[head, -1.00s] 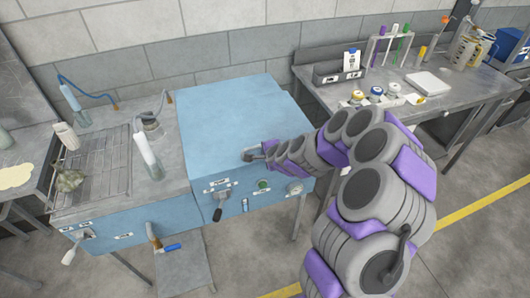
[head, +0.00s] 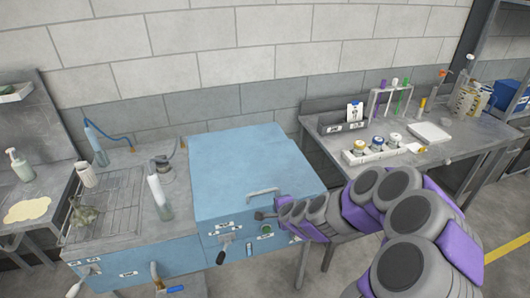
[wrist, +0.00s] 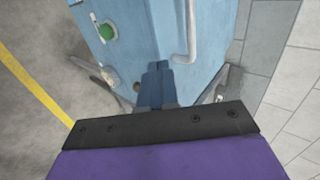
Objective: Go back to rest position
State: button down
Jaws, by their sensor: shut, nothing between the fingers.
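My gripper (head: 262,215) is shut and empty in front of the blue box (head: 240,150). In the wrist view its dark blue fingers (wrist: 157,76) are together, with nothing between them. The box's metal handle (head: 263,193) is bare, just beyond the fingertips in the head view. In the wrist view the handle (wrist: 188,35) lies right of the fingers, apart from them. The lid of the box looks closed. My grey and purple arm reaches in from the lower right.
A green button (head: 267,229) and a lever (head: 223,252) are on the box front. A wash bench (head: 120,240) with bottles stands left. A grey table (head: 455,150) with jars and a tube rack stands right. Open floor shows at lower right, with a yellow line.

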jog(key=s+a+r+n+g+y, duration=0.35)
jog(key=s+a+r+n, duration=0.35)
jog(key=s+r+n, duration=0.4)
jog(key=s+d+r+n+g+h, duration=0.1)
jog(key=s+d+g, duration=0.1)
jog(key=s, duration=0.8)
jog(key=s+d+r+n+g+h, duration=0.2)
jog(key=s+d, duration=0.3)
jog(key=s, duration=0.6)
jog(key=s+d+r+n+g+h, duration=0.1)
jog(key=s+d+r+g+h, duration=0.1)
jog(key=s, duration=0.9)
jog(key=shift+s+d+n+g, duration=0.15)
jog(key=shift+d+n+g, duration=0.15)
jog(key=shift+d+g, duration=0.6)
jog(key=shift+a+h, duration=0.25)
